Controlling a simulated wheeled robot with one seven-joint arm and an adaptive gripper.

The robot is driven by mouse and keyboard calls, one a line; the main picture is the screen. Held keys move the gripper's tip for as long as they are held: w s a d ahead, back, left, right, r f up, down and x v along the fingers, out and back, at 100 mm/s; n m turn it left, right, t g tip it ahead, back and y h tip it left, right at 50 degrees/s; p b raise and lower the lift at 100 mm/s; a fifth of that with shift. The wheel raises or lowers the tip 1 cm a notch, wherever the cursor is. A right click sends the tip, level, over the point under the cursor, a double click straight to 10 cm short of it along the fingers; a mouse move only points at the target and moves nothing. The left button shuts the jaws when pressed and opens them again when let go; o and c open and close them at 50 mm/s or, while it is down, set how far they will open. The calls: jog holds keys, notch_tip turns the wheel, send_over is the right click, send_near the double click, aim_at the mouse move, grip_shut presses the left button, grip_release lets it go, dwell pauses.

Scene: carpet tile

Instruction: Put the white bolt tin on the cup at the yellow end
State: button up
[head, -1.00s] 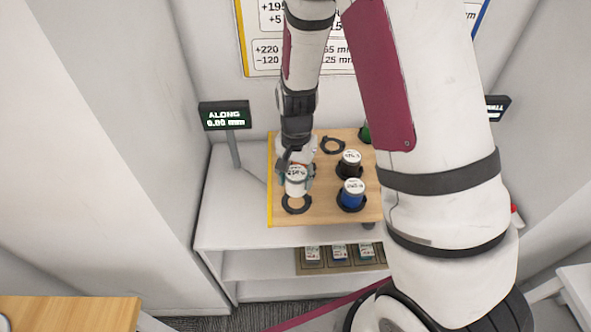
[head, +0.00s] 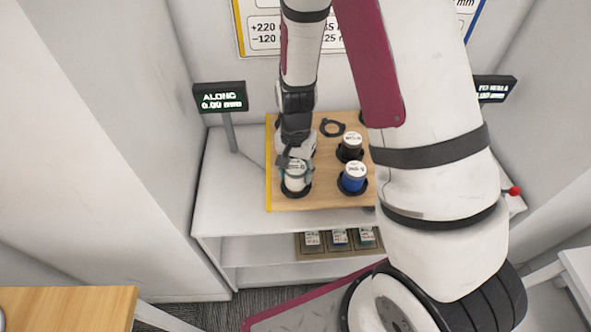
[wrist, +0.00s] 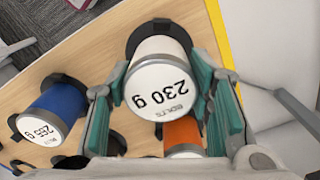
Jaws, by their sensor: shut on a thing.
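The white bolt tin (wrist: 158,85), labelled "BOLTS 230 g", is between the teal pads of my gripper (wrist: 165,95), which is shut on it. In the head view the tin (head: 296,182) stands upright at the front cup (head: 296,194) by the yellow end (head: 269,165) of the wooden board. My gripper (head: 296,166) is around its upper part. In the wrist view the black cup (wrist: 150,32) shows at the tin's far end. I cannot tell whether the tin is fully seated.
A blue tin (head: 354,175) and a black tin (head: 350,145) stand in cups to the right. An empty cup (head: 332,127) lies behind. An orange tin (wrist: 182,135) is close beside my gripper in the wrist view. A display (head: 221,99) reads "ALONG 0.00 mm".

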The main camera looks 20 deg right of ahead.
aim_at(296, 168)
jog(key=shift+f+b, duration=0.35)
jog(key=shift+f, duration=0.35)
jog(key=o, duration=1.4)
jog(key=shift+r, duration=0.15)
notch_tip(296, 168, up, 12)
jog(key=shift+f, duration=0.1)
